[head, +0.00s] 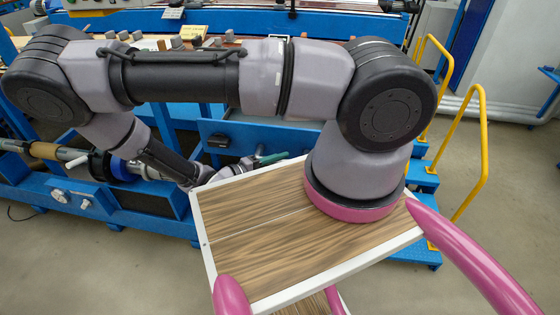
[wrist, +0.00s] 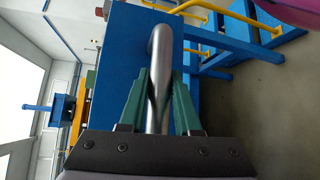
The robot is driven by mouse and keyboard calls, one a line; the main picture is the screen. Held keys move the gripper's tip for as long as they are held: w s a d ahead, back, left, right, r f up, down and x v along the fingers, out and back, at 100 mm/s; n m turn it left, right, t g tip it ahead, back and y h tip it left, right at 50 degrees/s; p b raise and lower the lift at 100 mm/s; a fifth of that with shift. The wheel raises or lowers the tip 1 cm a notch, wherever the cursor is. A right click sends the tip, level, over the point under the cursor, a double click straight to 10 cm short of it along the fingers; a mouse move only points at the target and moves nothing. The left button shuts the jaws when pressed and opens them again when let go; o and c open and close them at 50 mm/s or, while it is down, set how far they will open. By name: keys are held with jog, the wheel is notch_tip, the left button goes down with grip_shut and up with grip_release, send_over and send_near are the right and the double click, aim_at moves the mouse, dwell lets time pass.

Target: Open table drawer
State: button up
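The wrist view shows a metal bar handle (wrist: 160,50) on a blue panel (wrist: 125,55), which appears to be the drawer front. My gripper (wrist: 160,85) has one green finger on each side of the bar. The fingers look close against it, with little or no gap. In the head view my gripper (head: 272,158) is low beside the blue table (head: 235,133), just past the wooden top of my base. The handle cannot be made out there, and I cannot tell how far the drawer stands out.
A dark knob (head: 217,140) is on the blue front, left of my gripper. Yellow handrails (head: 478,150) and blue steps (head: 420,180) stand to the right. Small parts lie on the table behind my arm. The grey floor (head: 510,190) at the right is clear.

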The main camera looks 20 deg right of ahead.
jog(key=o, duration=0.4)
jog(key=shift+c, duration=0.2)
jog(key=shift+a, duration=0.1)
jog(key=v, duration=1)
jog(key=shift+a, duration=0.3)
jog(key=shift+r, duration=0.1)
